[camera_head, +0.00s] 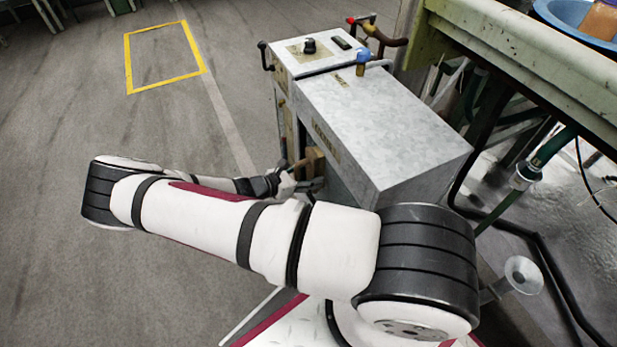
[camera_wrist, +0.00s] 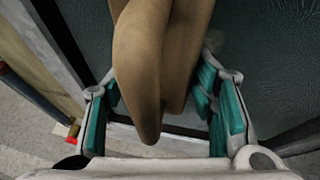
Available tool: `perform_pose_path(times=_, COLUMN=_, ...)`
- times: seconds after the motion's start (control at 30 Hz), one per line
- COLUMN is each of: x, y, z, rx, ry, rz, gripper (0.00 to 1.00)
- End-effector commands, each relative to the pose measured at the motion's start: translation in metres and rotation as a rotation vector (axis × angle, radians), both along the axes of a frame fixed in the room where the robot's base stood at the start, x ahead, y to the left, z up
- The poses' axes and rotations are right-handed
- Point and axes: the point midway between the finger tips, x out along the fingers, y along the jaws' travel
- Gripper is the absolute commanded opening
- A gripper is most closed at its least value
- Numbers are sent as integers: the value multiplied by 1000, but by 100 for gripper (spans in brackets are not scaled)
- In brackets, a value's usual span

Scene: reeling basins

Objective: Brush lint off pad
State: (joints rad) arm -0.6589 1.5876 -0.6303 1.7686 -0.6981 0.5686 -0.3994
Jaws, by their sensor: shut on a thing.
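My gripper (camera_wrist: 162,88) is around a brown, wood-coloured piece with a rounded, tapering end (camera_wrist: 146,75), which looks like the brush's handle. In the head view my gripper (camera_head: 287,184) is low beside the grey cabinet's left side, close to a brown block (camera_head: 316,160); I cannot tell whether that block is the brush's head. A dark, flat surface (camera_wrist: 270,55) fills the wrist view's background; I cannot tell whether it is the pad. No lint can be made out.
The grey metal cabinet (camera_head: 385,125) stands right of my gripper, with knobs and handles at its far end. A green-edged basin bench (camera_head: 530,60) is at the right, with pipes below. Open floor with a yellow-taped rectangle (camera_head: 128,65) lies to the left.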

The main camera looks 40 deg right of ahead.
Motion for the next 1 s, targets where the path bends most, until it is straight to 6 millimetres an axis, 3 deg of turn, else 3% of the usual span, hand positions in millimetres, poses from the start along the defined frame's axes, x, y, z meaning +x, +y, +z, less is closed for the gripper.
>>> perform_pose_path(times=0.13, x=-2, y=-2, z=13, rx=-8, ry=3, rz=-3, gripper=29)
perform_pose_path(times=1.0, x=-44, y=9, z=12, rx=-5, ry=5, rz=0, gripper=29)
